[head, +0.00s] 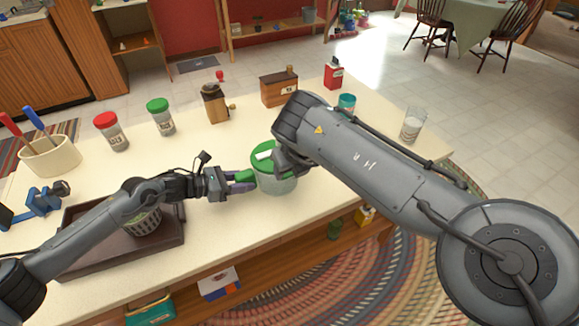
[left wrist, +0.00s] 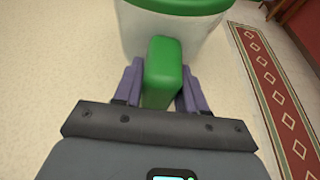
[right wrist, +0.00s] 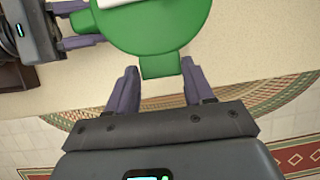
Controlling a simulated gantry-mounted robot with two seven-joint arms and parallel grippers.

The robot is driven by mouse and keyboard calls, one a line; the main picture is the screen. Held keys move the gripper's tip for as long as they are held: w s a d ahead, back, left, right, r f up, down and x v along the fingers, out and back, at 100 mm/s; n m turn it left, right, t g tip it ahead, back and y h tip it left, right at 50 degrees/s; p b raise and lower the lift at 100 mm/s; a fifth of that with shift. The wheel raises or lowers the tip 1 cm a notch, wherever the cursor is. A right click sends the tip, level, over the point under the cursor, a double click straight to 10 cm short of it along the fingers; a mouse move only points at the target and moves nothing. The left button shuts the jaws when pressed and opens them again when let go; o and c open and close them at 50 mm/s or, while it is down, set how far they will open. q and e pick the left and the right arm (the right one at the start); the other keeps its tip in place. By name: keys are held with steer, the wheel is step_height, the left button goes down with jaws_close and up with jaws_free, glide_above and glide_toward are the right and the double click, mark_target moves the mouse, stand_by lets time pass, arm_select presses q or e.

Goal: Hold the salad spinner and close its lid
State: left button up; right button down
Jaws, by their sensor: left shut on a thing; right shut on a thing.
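The salad spinner has a clear bowl (head: 276,184) and stands on the table. Its green lid (head: 262,163) lies over the bowl's top and looks about level; whether it is fully seated I cannot tell. A white part sits on the lid. My left gripper (head: 243,182) is shut on the green side handle, which shows between its purple fingers in the left wrist view (left wrist: 162,72). My right gripper (right wrist: 160,82) has its fingers on either side of the lid's green tab (right wrist: 160,66) and is shut on it. In the head view my right arm partly hides the lid's right side.
A dark tray (head: 170,240) with a basket (head: 143,222) lies under my left arm. Shakers with red (head: 111,131) and green (head: 160,117) lids, a grinder (head: 214,103), a wooden box (head: 279,88) and a glass (head: 412,124) stand farther back. Clear tabletop surrounds the spinner.

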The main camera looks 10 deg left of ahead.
arm_select(q)
steer(key=shift+r, duration=0.1)
arm_select(e)
steer(key=shift+s+d+f+t, duration=0.1)
steer(key=shift+d+f+t, duration=0.05)
steer(key=shift+f, duration=0.3)
steer(key=shift+s+d+f+t, duration=0.1)
steer(key=shift+f+t, duration=0.05)
steer(key=shift+f, duration=0.25)
arm_select(q)
steer(key=shift+w, duration=0.1)
arm_select(e)
steer(key=shift+d+f, duration=0.1)
steer(key=shift+f, duration=0.4)
steer(key=c, duration=0.8)
jaws_free()
steer(key=o, duration=0.4)
steer(key=shift+s, duration=0.1)
steer(key=shift+r, duration=0.1)
steer(key=v, duration=1.1)
steer(key=shift+d+r, duration=0.2)
steer(key=shift+r, duration=0.15)
